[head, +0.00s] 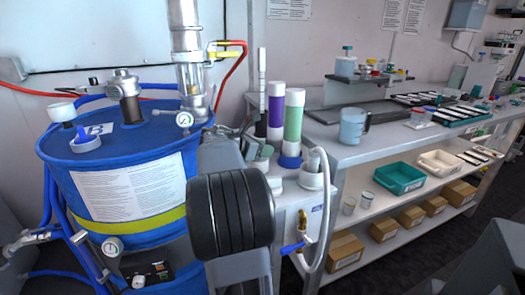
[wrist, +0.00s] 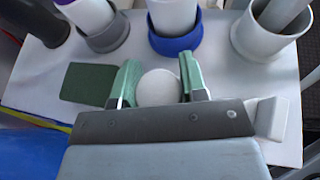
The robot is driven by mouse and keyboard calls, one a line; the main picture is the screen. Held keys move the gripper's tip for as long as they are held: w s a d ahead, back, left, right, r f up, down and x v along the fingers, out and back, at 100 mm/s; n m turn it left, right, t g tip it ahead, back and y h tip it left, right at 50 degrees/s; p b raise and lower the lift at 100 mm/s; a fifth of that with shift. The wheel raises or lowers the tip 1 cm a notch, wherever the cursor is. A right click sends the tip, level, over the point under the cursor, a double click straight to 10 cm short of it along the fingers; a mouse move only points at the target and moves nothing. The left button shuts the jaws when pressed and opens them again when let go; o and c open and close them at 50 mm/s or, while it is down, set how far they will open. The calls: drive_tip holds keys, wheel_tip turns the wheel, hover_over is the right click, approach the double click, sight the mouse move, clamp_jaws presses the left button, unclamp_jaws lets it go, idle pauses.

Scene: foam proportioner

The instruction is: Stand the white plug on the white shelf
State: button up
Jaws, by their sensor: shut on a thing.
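The white plug (wrist: 158,88) shows as a round white top in the wrist view, between the two green finger pads of my gripper (wrist: 158,84). My gripper is shut on it. The white shelf (wrist: 225,75) lies below and around the plug. I cannot tell whether the plug touches the shelf, as its underside is hidden. In the head view the white shelf (head: 287,201) stands right of the blue drum, and my arm hides much of the plug and the fingers.
On the shelf, a grey holder (wrist: 108,38), a blue holder (wrist: 176,42) and a white holder (wrist: 256,42) stand beyond my gripper. A dark green square (wrist: 88,84) lies left. A blue drum (head: 120,235) stands left; a workbench (head: 350,155) stands right.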

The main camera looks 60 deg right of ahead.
drive_tip(key=o, duration=0.5)
drive_tip(key=shift+f, duration=0.1)
drive_tip(key=o, duration=0.5)
drive_tip(key=shift+c, duration=0.2)
drive_tip(key=shift+r, duration=0.3)
drive_tip(key=p+v, duration=0.3)
drive_tip(key=v, duration=0.9)
drive_tip(key=s+a+f+m+t+y, duration=0.1)
drive_tip(key=a+f+m+y, duration=0.3)
drive_tip(key=a, duration=0.7)
drive_tip(key=s+a+f+m+t+y, duration=0.2)
drive_tip(key=a+f+m+t+y, duration=0.2)
drive_tip(key=a+f, duration=0.3)
drive_tip(key=s+a+f+m+t+y, duration=0.1)
drive_tip(key=a+f+m+t+y, duration=0.2)
drive_tip(key=a, duration=1.1)
wheel_tip(320, 180, down, 3)
drive_tip(key=shift+s+a+r+m+y, duration=0.15)
drive_tip(key=shift+a+m+y, duration=0.25)
drive_tip(key=shift+m+y, duration=0.55)
